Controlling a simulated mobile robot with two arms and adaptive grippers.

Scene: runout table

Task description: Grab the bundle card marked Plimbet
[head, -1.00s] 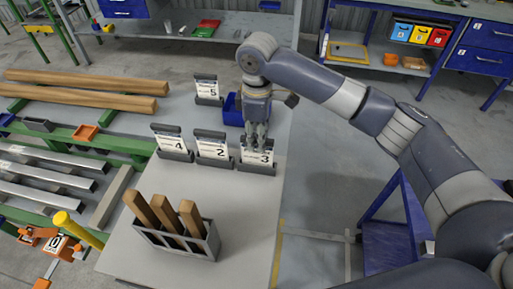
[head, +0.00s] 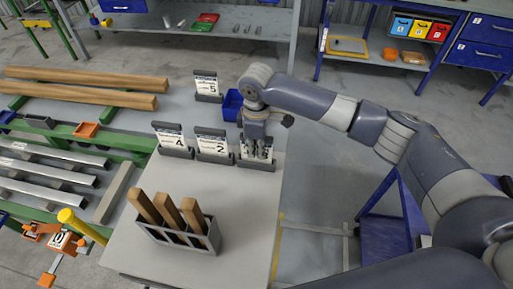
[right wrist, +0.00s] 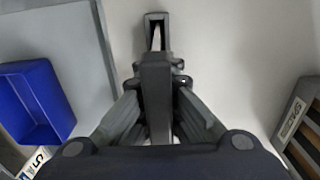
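Several white cards stand in dark holders on the grey table: card 4 (head: 171,138), card 2 (head: 212,144), card 3 (head: 244,153) and card 5 (head: 206,86) behind them. The names on them are too small to read, so I cannot tell which says Plimbet. My right gripper (head: 257,152) points down at card 3, its fingers covering much of the card's face. In the right wrist view, a dark holder (right wrist: 157,18) shows beyond the gripper (right wrist: 158,125). Whether the fingers are open or shut on the card is hidden. My left gripper is not in view.
A blue bin (head: 232,105) stands just behind card 3; it also shows in the right wrist view (right wrist: 38,98). A grey rack (head: 205,237) with wooden pieces stands at the table's front. Bars and beams lie at left. Bare table lies right of the rack.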

